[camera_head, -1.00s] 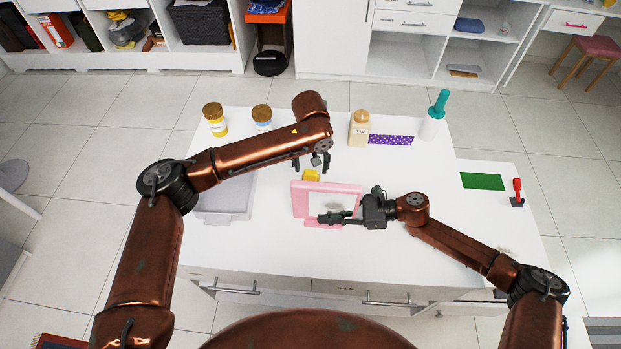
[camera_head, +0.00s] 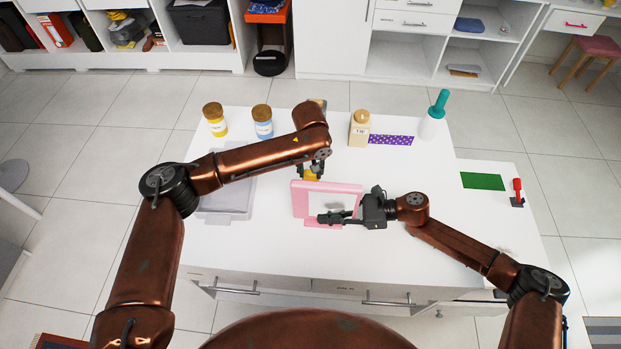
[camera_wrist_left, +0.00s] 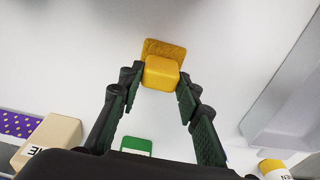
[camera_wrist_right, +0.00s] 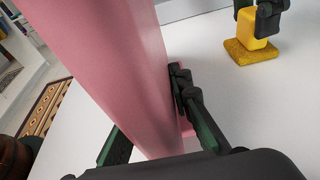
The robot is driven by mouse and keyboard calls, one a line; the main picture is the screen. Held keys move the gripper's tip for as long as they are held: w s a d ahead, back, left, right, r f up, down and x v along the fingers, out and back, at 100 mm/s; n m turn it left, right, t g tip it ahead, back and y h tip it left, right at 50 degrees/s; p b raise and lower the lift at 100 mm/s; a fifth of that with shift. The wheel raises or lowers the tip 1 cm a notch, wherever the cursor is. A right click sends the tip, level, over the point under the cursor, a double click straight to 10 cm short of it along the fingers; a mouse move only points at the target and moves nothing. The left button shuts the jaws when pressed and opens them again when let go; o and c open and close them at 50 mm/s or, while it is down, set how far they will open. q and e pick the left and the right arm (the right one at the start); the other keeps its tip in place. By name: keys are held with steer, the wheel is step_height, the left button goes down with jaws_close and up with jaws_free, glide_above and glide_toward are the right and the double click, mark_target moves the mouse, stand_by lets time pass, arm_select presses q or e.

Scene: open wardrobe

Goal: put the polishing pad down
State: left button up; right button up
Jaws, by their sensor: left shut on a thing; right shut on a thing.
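The polishing pad (camera_head: 311,175) is a yellow block on a rougher, darker yellow base. In the left wrist view its block (camera_wrist_left: 161,72) sits between the fingertips of my left gripper (camera_wrist_left: 160,85), which is shut on it. The right wrist view shows the pad's base (camera_wrist_right: 250,53) flat at the white tabletop, with no clear gap below it. In the head view my left gripper (camera_head: 311,168) is partly hidden by its arm. My right gripper (camera_head: 338,217) is shut on the edge of a pink framed panel (camera_head: 300,200), which stands upright in front of the pad.
A grey tray (camera_head: 222,208) lies left of the pad. Two jars (camera_head: 214,120), a beige bottle (camera_head: 360,130), a purple dotted cloth (camera_head: 391,140) and a white bottle with a teal top (camera_head: 434,118) line the back. A green mat (camera_head: 482,181) lies right.

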arm_select(q)
steer(key=c, duration=0.3)
step_height(320, 180, up, 10)
stand_by(0.5)
steer(key=shift+r, duration=0.1)
stand_by(0.6)
step_height(320, 180, down, 10)
stand_by(0.6)
steer(key=o, duration=1.1)
